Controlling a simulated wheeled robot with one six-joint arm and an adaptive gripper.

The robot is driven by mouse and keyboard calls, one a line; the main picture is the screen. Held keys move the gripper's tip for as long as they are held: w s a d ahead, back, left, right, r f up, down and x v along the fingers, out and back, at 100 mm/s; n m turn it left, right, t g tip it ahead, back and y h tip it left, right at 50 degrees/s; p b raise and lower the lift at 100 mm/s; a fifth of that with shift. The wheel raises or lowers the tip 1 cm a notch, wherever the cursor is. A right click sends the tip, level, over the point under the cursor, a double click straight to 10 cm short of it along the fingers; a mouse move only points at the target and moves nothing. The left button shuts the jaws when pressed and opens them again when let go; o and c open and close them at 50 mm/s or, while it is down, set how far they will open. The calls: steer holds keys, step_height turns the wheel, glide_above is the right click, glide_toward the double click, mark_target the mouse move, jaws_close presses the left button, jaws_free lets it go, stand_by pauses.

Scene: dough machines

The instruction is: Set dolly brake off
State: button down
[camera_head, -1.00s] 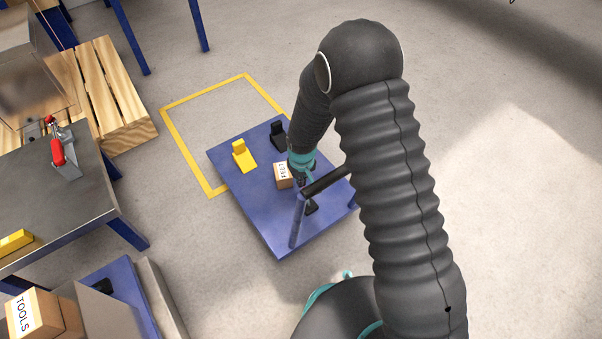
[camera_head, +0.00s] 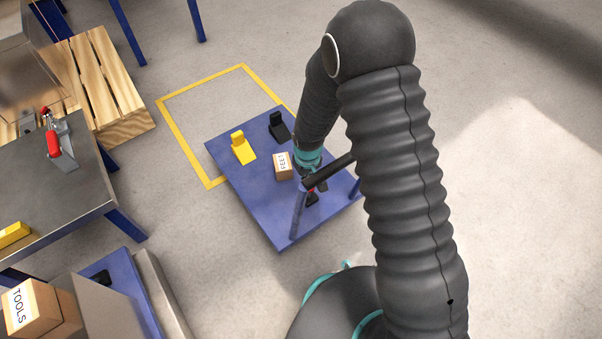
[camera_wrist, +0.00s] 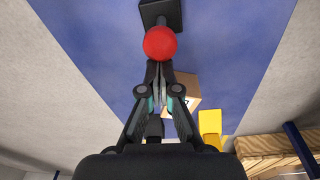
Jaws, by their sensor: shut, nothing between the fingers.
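A brake lever with a red ball knob (camera_wrist: 160,43) on a black base (camera_wrist: 163,13) sits on the deck.
A small labelled box (camera_head: 283,166), a yellow block (camera_head: 242,148) and a black block (camera_head: 279,127) are on the deck. A yellow floor outline (camera_head: 180,128) lies behind the dolly. A metal table (camera_head: 70,200) and wooden pallet (camera_head: 100,85) are left. Floor at right is clear.

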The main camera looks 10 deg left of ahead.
steer(key=shift+r, duration=0.1)
steer(key=shift+s+r, duration=0.1)
steer(key=shift+r, duration=0.2)
steer(key=s+d+r+p, duration=0.3)
steer(key=r+p, duration=0.2)
steer(key=r, duration=0.3)
steer(key=shift+s+r, duration=0.1)
